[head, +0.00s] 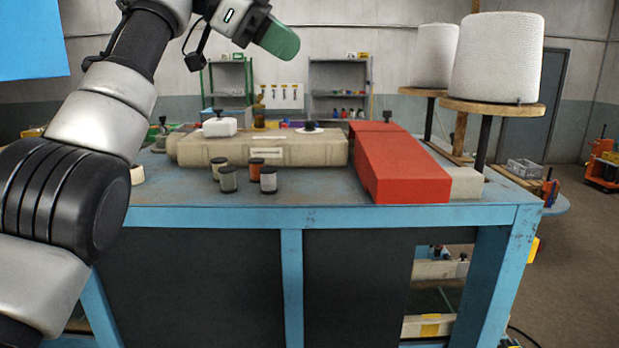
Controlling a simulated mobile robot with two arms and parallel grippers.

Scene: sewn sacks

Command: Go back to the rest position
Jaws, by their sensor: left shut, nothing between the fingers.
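My left arm rises from the lower left of the head view and bends over at the top. My left gripper (279,41), with green fingertips, is shut and empty. It is raised in the air, well above the blue workbench (200,215) in the picture, touching nothing. My right gripper is not in view.
On the bench lie a long beige sewing machine-like body (305,150), a long red block (402,168) and several small thread spools (268,180). Large white cones (497,58) stand on wooden discs at right. Shelves (338,85) stand behind.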

